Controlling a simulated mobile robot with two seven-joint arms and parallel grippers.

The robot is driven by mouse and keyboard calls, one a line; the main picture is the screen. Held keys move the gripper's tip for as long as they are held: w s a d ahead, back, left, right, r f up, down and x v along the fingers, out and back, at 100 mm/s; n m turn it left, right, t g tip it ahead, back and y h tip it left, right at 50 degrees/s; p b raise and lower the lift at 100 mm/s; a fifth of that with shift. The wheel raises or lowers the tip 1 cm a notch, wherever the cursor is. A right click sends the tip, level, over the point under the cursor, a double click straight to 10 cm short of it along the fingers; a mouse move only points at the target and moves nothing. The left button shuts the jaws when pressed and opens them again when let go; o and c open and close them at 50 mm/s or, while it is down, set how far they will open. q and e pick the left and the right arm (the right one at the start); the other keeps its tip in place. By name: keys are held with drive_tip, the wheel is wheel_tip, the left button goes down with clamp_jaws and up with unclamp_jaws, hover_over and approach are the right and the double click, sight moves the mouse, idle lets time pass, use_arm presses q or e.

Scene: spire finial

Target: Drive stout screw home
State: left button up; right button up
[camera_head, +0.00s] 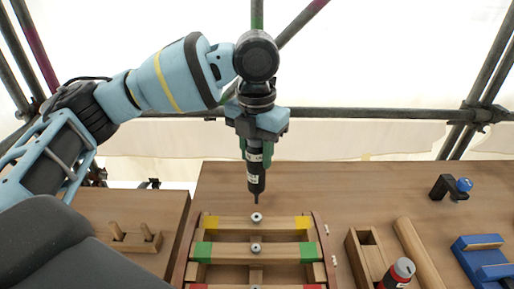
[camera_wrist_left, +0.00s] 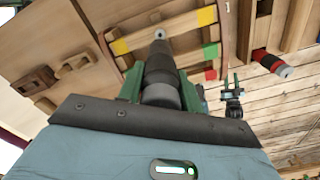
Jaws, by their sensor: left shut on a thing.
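My left gripper (camera_head: 258,138) is shut on a black screwdriver (camera_head: 256,180), which points straight down. It also shows from behind in the left wrist view (camera_wrist_left: 162,75). Below it is a wooden frame (camera_head: 318,240) with crossbars marked yellow, green and red. A round grey screw head (camera_head: 256,218) sits at the middle of the yellow-marked bar, just under the driver's tip in the picture; the two look apart. A second screw head (camera_head: 256,248) is on the green-marked bar. What seems to be my right gripper (camera_wrist_left: 232,93) is small in the left wrist view.
A peg block (camera_head: 135,240) stands on the left table. Poles cross behind.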

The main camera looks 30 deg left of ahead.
sight(256, 177)
use_arm(q)
drive_tip(key=shift+f, duration=3.35)
idle(1.5)
drive_tip(key=shift+f, duration=0.2)
idle(0.7)
drive_tip(key=shift+r, duration=0.15)
